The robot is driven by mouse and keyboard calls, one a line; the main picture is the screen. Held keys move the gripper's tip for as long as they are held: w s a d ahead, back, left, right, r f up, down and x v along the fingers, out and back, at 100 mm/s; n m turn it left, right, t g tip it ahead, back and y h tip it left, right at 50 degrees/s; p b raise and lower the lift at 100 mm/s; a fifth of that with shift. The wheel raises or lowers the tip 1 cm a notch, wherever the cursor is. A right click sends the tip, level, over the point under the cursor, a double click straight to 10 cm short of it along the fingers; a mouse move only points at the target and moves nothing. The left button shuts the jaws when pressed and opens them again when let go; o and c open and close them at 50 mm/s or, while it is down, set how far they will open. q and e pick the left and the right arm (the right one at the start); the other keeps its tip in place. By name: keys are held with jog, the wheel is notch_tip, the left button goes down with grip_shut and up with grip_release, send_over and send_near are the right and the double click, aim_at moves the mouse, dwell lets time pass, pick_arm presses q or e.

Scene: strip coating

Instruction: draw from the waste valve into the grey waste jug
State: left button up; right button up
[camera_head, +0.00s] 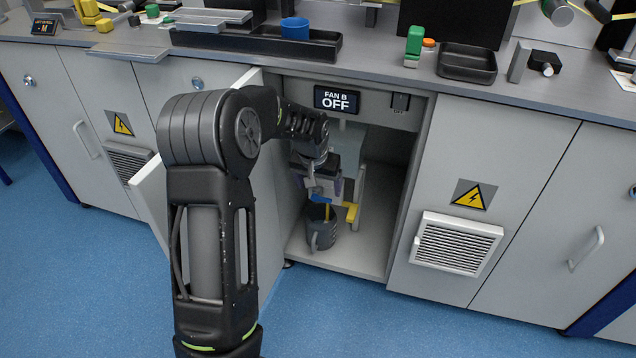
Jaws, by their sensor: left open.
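The grey waste jug (322,234) stands upright on the floor of the open cabinet, with its handle towards me. Just above and right of its mouth is a yellow part (351,212), which looks like the waste valve's lever. A blue piece (320,200) shows at the jug's mouth; I cannot tell what it belongs to. My left gripper (318,188) is inside the cabinet, just above the jug and beside the yellow part. It is open, and I cannot tell whether it touches the valve. My own arm and gripper hide part of the valve area. My right gripper is not in view.
The cabinet door (155,200) stands open to the left, behind my arm. A "FAN B OFF" display (337,100) hangs at the opening's top. The cabinet floor right of the jug is clear.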

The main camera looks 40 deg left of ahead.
aim_at(321, 198)
pick_arm(q)
jog(key=b+x, duration=0.2)
jog(key=x, duration=0.4)
jog(key=c, duration=1.4)
